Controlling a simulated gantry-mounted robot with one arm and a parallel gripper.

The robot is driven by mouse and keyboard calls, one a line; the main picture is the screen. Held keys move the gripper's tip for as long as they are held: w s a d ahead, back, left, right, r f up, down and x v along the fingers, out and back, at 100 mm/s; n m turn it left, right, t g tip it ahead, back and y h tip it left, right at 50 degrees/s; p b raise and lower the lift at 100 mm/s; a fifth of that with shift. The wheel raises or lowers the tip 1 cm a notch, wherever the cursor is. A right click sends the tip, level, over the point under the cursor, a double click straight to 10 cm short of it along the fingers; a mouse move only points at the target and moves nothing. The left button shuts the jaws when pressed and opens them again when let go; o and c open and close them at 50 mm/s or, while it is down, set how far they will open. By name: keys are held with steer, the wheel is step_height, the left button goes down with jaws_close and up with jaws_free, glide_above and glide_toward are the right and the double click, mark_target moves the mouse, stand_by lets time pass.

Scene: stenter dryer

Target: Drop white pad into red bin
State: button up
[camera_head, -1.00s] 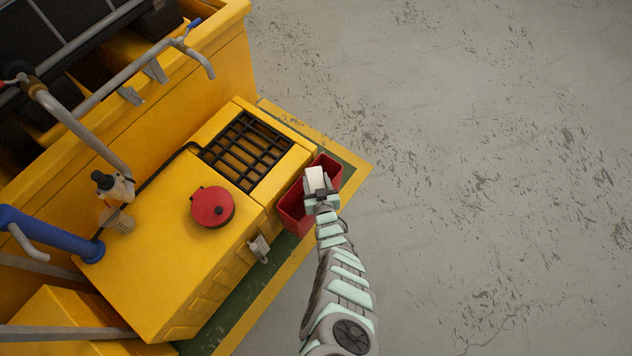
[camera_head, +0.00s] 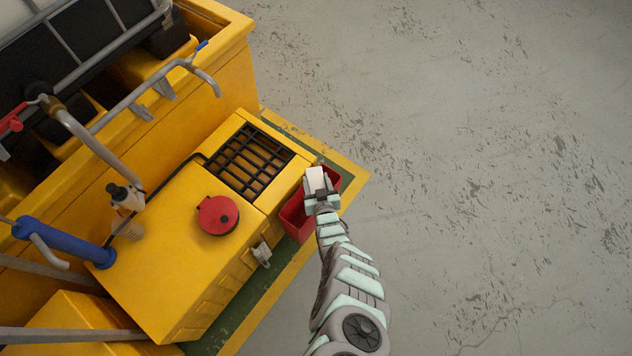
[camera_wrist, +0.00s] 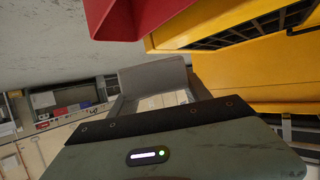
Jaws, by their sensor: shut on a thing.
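The white pad (camera_head: 315,178) is held at the tip of my gripper (camera_head: 319,192), which is shut on it. The bin stands against the right side of the yellow cabinet. In the wrist view, part of the red bin (camera_wrist: 135,18) shows at the top, and my gripper (camera_wrist: 155,85) shows in the middle with a pale surface near it. How high the pad is above the bin is hard to tell.
The yellow cabinet (camera_head: 165,265) has a black grille (camera_head: 249,160) and a round red cap (camera_head: 217,215) on top, with a latch (camera_head: 261,254) on its side. Grey pipes and a blue pipe (camera_head: 65,243) rise at the left. The grey floor (camera_head: 470,180) on the right is clear.

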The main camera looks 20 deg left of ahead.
step_height(320, 180, up, 2)
steer(key=shift+w+r+p, duration=0.1)
steer(key=shift+p, duration=0.25)
steer(key=shift+s+a+p, duration=0.2)
steer(key=shift+s+p, duration=0.4)
steer(key=shift+p, duration=0.55)
steer(key=shift+s+d+p, duration=0.1)
steer(key=shift+d+p, duration=0.05)
steer(key=shift+p, duration=0.15)
steer(key=shift+d+r+p, duration=0.15)
steer(key=shift+r+p, duration=0.1)
steer(key=shift+p, duration=0.05)
step_height(320, 180, down, 6)
steer(key=b, duration=0.6)
steer(key=shift+f, duration=0.1)
